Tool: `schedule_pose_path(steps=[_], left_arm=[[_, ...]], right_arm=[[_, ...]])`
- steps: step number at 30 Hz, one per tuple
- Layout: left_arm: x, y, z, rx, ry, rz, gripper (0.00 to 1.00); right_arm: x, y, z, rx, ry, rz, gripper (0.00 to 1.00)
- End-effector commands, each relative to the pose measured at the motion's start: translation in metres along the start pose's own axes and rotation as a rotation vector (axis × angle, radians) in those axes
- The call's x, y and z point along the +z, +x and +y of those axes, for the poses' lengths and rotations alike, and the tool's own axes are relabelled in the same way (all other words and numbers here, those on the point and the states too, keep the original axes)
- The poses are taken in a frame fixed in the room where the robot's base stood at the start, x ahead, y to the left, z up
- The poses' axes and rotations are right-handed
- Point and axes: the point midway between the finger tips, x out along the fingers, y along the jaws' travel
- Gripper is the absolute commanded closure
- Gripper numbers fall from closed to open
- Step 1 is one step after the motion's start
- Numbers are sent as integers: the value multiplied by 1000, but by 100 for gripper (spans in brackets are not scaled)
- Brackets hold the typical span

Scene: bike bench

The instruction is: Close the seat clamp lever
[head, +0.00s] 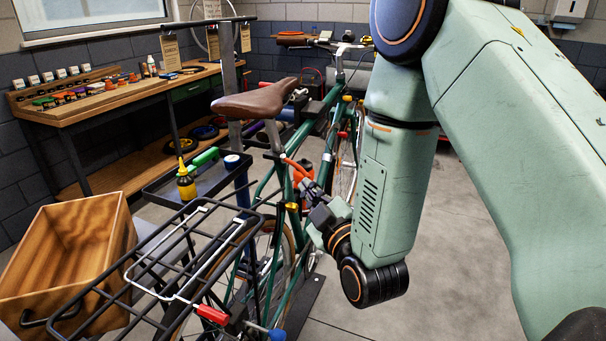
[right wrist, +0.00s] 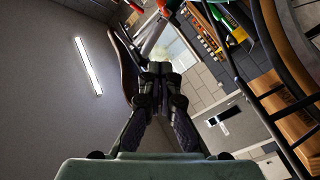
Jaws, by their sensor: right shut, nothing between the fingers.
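The green bicycle (head: 268,178) stands upright with its brown saddle (head: 253,99) raised on the seat post (head: 273,136). The red seat clamp lever (head: 295,165) shows just below the post and sticks out to the right and down. Its exact angle is hard to tell against the orange bottle behind it. My right gripper (head: 311,189) is just below and right of the lever, fingers together and empty. In the right wrist view the closed fingers (right wrist: 160,70) point toward a red part (right wrist: 163,5) at the top edge; contact cannot be told. My left gripper is not in view.
A black rear rack (head: 180,262) with a red-ended bail and a wooden crate (head: 66,255) lie at the lower left. A tool tray (head: 200,182) with a yellow bottle (head: 186,183) is left of the frame. A workbench (head: 110,98) lines the wall. Open floor (head: 450,265) is at right.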

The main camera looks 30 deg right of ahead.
Motion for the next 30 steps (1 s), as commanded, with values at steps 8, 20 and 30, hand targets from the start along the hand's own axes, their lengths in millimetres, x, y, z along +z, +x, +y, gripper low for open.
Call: schedule_pose_path(steps=[8, 20, 30], left_arm=[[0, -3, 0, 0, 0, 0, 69], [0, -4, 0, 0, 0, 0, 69], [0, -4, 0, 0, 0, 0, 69]], right_arm=[[-1, 44, 1, 3, 0, 2, 100], [16, 100, 0, 1, 4, -6, 100], [39, 106, 0, 0, 2, -1, 100]])
